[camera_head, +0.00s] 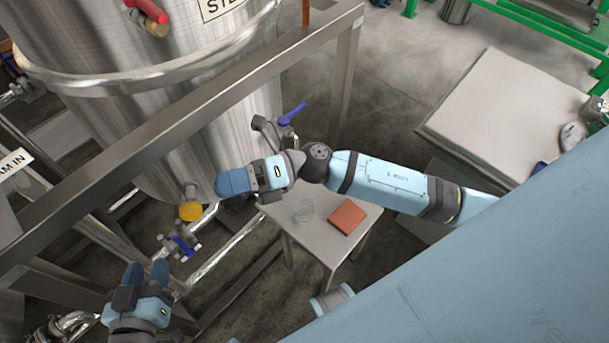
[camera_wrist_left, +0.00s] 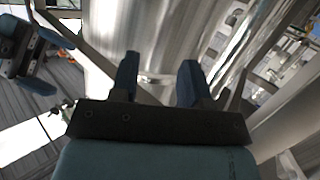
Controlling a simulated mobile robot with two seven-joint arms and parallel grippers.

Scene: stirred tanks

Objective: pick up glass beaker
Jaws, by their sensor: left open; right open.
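I see no beaker there.
A large steel tank (camera_head: 160,110) and a slanting metal frame beam (camera_head: 190,120) fill the upper left. Pipes with a blue-handled valve (camera_head: 182,245) run left of the table. A larger table (camera_head: 500,110) stands right.

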